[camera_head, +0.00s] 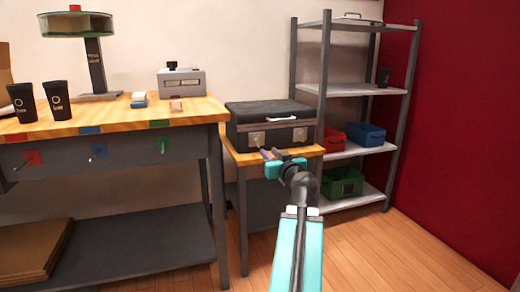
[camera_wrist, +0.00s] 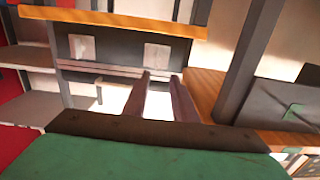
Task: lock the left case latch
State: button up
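The dark case (camera_head: 272,112) sits shut on a small wooden side table (camera_head: 231,157). Two pale latches are on its front: the left latch (camera_head: 257,139) and the right latch (camera_head: 299,134). The wrist view is turned over, so the left latch (camera_wrist: 157,56) shows there on the right and the right latch (camera_wrist: 82,47) on the left. My gripper (camera_head: 269,153) is in front of the case, near the left latch. In the wrist view its fingers (camera_wrist: 161,77) are apart and empty, with their tips close to the left latch. I cannot tell whether they touch.
The workbench (camera_head: 120,124) with two black cups (camera_head: 55,100) stands left of the case. A grey shelf (camera_head: 362,89) with red, blue and green bins stands to the right. The wooden floor (camera_head: 420,245) at the front right is clear.

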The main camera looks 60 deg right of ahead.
jog(key=shift+s+d+r, duration=0.1)
jog(key=shift+s+r, duration=0.15)
jog(key=shift+r, duration=0.1)
jog(key=shift+w+d+r+p, duration=0.15)
jog(key=shift+w+p, duration=0.15)
jog(key=shift+p, duration=0.35)
